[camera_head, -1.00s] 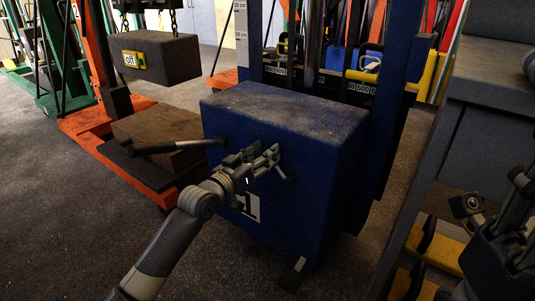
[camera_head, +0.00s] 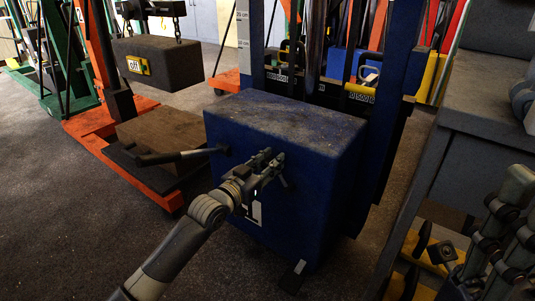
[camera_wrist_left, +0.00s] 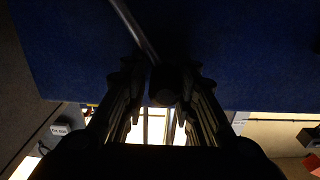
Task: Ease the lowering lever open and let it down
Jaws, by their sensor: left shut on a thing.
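The blue box (camera_head: 320,190) of the lift stands in the middle of the head view. My left gripper (camera_head: 274,163) is at its front face, shut on the lowering lever. In the left wrist view, a grey rod (camera_wrist_left: 134,30) ends in a dark round knob (camera_wrist_left: 165,84) between the fingers of my left gripper (camera_wrist_left: 163,95). The fingers hide part of the lever. Parts of my right arm (camera_head: 495,235) show at the lower right edge, and its jaw opening is unclear.
A long dark-gripped handle (camera_head: 170,156) sticks out left from the blue box. Left stands an orange lift (camera_head: 88,122) with a brown block (camera_head: 165,127) and a hanging grey weight (camera_head: 165,64). A grey bench (camera_head: 480,125) stands close on the right. Floor at front left is clear.

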